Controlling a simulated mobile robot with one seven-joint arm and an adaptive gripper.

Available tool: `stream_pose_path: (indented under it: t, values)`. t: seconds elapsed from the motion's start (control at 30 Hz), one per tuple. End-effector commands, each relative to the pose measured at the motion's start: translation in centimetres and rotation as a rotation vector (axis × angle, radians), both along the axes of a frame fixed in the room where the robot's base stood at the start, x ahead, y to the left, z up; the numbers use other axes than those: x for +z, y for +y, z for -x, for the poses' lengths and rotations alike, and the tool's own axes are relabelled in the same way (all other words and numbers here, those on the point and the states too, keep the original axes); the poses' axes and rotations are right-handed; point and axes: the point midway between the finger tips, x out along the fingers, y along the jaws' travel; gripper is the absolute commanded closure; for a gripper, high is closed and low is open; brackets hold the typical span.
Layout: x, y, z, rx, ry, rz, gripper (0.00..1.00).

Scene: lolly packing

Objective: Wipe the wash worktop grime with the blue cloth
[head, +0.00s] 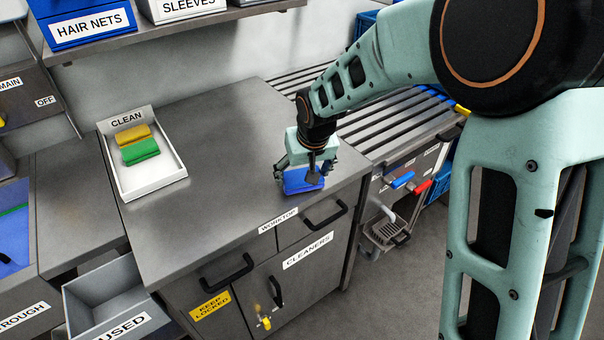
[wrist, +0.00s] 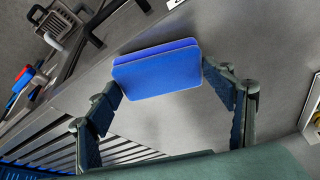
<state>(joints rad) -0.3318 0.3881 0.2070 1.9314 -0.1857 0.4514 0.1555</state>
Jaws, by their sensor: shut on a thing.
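The blue cloth (head: 303,181) is a folded pad at the right end of the grey worktop (head: 215,205), near its front edge. My gripper (head: 306,172) is over it, pointing down, with its fingers on either side of the cloth. In the wrist view the blue cloth (wrist: 158,70) sits between the two fingertips of my gripper (wrist: 162,85), which is shut on it. The cloth is at or just above the worktop; I cannot tell whether it touches. No clear grime shows on the visible part of the worktop; the patch under the cloth and gripper is hidden.
A white CLEAN tray (head: 160,190) with a yellow cloth (head: 132,136) and a green cloth (head: 140,151) stands at the left of the worktop. An open USED drawer (head: 112,300) is at lower left. A slatted rack (head: 350,105) lies behind right. The worktop's middle is clear.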

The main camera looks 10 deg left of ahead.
Motion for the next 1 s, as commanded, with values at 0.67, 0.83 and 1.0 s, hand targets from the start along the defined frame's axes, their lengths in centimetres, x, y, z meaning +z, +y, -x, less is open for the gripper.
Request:
stream_pose_path:
  t: [0.67,0.83,1.0]
  values:
    - [7.2,0.1,-0.9,-0.004,-0.008,-0.005,0.48]
    - [7.4,0.1,-0.9,-0.004,-0.008,-0.005,0.48]
    - [7.3,0.1,-0.9,-0.004,-0.008,-0.005,0.48]
